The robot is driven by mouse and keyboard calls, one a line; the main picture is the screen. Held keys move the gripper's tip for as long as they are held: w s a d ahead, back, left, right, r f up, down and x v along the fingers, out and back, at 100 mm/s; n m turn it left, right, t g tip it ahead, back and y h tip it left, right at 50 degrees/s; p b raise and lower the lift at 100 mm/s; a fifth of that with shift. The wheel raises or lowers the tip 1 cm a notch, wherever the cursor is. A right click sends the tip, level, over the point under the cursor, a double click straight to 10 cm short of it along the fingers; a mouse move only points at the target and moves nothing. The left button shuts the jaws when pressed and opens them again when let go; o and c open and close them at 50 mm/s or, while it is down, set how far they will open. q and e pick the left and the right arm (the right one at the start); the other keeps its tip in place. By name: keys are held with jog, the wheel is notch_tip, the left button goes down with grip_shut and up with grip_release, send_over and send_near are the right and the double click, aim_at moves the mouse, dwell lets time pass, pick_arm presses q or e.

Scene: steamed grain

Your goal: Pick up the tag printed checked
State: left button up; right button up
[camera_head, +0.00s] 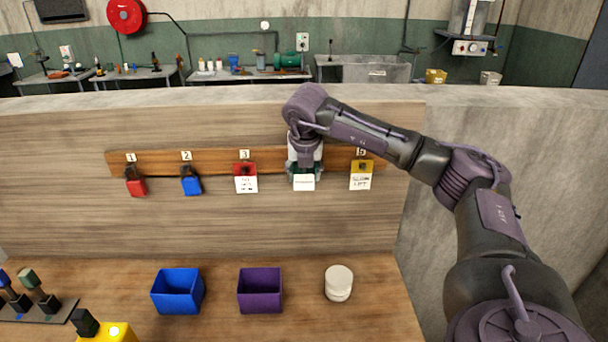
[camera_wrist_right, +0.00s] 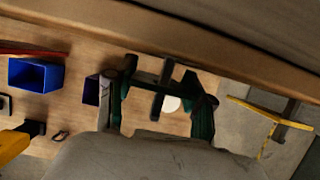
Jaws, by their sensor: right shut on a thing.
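A wooden rail (camera_head: 215,158) on the upright panel bears hanging things under number labels. A red-and-white tag (camera_head: 246,184) hangs under 3 and a yellow-and-white tag (camera_head: 361,181) under the rightmost label. Their print is too small to read. My right gripper (camera_head: 304,174) is at the rail between these two, shut on a white tag (camera_head: 304,183) whose lower part shows below the fingers. The gripper hides its upper part, and I cannot read its print. In the right wrist view the fingers (camera_wrist_right: 160,108) stand around a dark piece. My left gripper is not in view.
A red padlock (camera_head: 137,187) and a blue padlock (camera_head: 191,186) hang at 1 and 2. On the bench below stand a blue bin (camera_head: 178,292), a purple bin (camera_head: 260,291), a round white container (camera_head: 339,284) and a yellow box (camera_head: 108,333).

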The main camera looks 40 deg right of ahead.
jog(key=s+a+b, duration=0.7)
jog(key=s+a, duration=0.4)
jog(key=s, duration=0.2)
jog(key=shift+s+a+r, duration=0.25)
jog(key=shift+s+a, duration=0.05)
jog(key=shift+s, duration=0.1)
dwell(0.4)
